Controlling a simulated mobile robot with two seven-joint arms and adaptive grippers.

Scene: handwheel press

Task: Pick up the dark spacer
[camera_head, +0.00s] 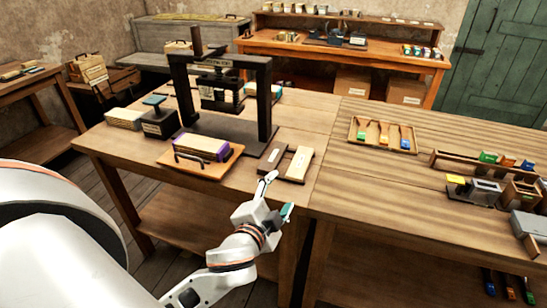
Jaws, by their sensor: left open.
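A dark flat piece (273,158), which looks like the dark spacer, lies on the table beside a pale wooden block (299,164), close to the table's front edge. The pale block is on its right. My left gripper (279,194) is in front of and a little below these pieces in the picture, near the front edge. Its two fingers are spread and nothing shows between them. I see no contact with the dark piece. My right gripper is not in view.
The black handwheel press (264,96) stands behind the pieces. A tray of coloured-handled tools (382,148) lies to the right. The tabletop between is clear.

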